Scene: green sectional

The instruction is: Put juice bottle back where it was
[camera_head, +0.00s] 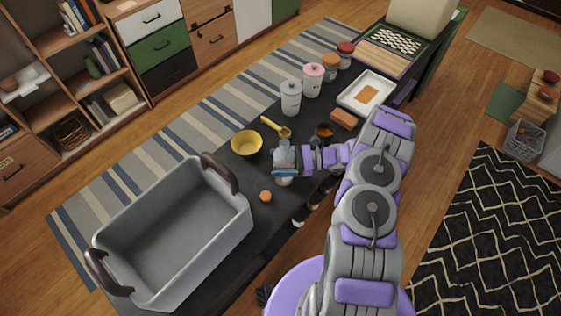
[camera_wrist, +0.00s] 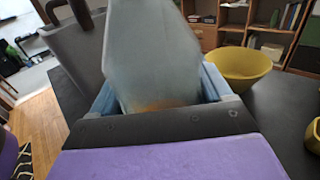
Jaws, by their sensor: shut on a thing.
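My gripper (camera_head: 284,168) is over the dark countertop, just right of the yellow bowl. In the wrist view my gripper (camera_wrist: 160,92) has its two blue fingers on either side of a pale, translucent grey-blue bottle (camera_wrist: 150,45) with some orange near its lower end. It is shut on this bottle, which I take to be the juice bottle. The bottle's top is cut off by the frame. In the head view my gripper and wrist cover much of it, and I cannot tell whether its base touches the counter.
A large grey bin (camera_head: 180,235) with brown handles fills the counter's left end. Near my gripper are the yellow bowl (camera_head: 247,144), a yellow scoop-like item (camera_head: 275,127), a small orange-brown piece (camera_head: 265,196) and a dark cup (camera_head: 323,131).

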